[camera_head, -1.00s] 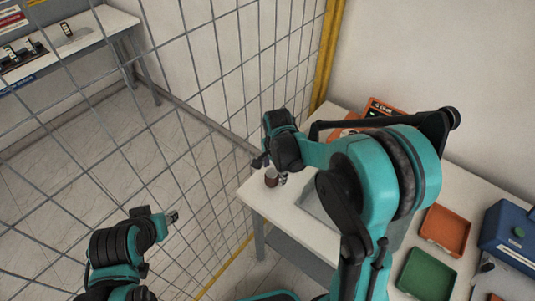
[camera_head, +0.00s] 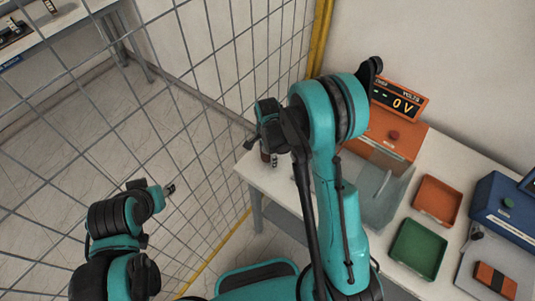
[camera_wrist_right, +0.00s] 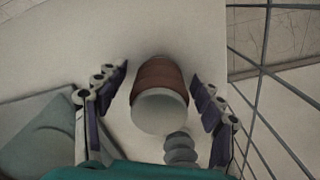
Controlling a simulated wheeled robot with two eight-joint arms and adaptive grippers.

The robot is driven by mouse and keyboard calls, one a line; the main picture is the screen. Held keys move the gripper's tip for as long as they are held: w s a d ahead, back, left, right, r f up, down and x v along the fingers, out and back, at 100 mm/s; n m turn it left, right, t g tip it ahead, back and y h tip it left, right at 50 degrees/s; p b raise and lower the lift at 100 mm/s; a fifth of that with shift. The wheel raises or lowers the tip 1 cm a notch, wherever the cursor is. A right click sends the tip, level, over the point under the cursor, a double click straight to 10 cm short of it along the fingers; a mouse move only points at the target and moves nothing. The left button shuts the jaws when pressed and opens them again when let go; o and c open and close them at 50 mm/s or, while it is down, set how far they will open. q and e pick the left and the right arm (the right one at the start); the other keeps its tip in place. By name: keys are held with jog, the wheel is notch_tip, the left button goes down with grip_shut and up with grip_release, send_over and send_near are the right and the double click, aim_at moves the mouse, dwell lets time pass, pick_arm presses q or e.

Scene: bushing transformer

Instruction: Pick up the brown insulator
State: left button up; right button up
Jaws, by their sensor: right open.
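The brown insulator (camera_wrist_right: 160,73) is a short brown cylinder with a pale end cap, on the white table in the right wrist view. In the head view only a small part of it (camera_head: 265,155) shows below my right gripper (camera_head: 262,143). My right gripper also shows in the wrist view (camera_wrist_right: 160,80); it is open, one finger on each side of the insulator, with gaps visible. Whether the fingers touch it lower down is unclear. My left gripper (camera_head: 170,188) is away to the left, too small to tell its opening.
A grey ribbed piece (camera_wrist_right: 180,149) stands close beside the insulator. An orange meter unit (camera_head: 392,135), an orange tray (camera_head: 438,199), a green tray (camera_head: 418,249) and a blue box (camera_head: 507,207) occupy the table. A wire mesh fence (camera_head: 215,75) runs along the table's left side.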

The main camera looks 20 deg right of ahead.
jog(key=c, duration=1.4)
jog(key=shift+c, duration=0.2)
